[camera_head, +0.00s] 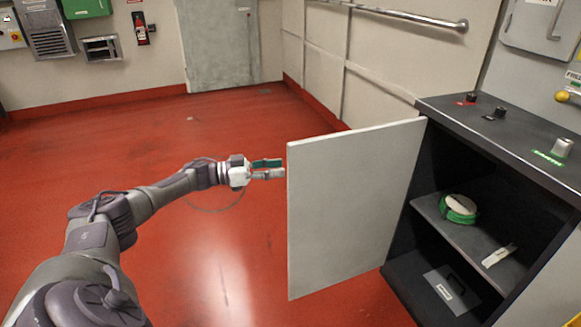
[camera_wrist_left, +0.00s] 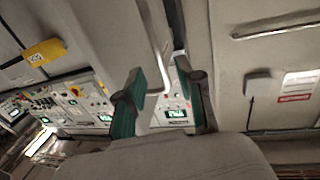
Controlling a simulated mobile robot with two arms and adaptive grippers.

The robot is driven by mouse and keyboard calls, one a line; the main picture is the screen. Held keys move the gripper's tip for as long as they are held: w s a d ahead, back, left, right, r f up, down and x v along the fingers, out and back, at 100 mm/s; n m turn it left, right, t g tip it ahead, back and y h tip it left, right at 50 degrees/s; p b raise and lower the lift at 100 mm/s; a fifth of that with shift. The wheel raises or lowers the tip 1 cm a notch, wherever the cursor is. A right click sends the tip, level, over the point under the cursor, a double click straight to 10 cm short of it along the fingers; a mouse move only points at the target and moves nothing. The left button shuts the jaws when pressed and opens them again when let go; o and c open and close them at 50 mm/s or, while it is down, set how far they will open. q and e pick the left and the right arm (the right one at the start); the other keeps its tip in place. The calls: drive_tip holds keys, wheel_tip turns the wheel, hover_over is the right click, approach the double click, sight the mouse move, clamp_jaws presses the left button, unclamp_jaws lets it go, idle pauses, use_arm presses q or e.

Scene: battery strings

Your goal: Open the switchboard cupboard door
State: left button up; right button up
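The switchboard cupboard (camera_head: 490,120) is a dark cabinet on the right in the head view. Its pale grey door (camera_head: 352,205) stands swung wide open to the left, with the inside exposed. My left gripper (camera_head: 281,169) is beside the door's free left edge, fingers pointing right towards it; whether they touch it is unclear. My right gripper is out of view.
On the cupboard's shelf lie a green-and-white coil (camera_head: 458,208) and a small white item (camera_head: 498,255). Knobs stand on the cupboard top. The red floor (camera_head: 200,130) behind and left is clear. A handrail (camera_head: 410,16) runs along the wall.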

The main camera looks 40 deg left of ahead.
use_arm(q)
drive_tip(key=v, duration=0.6)
idle(0.5)
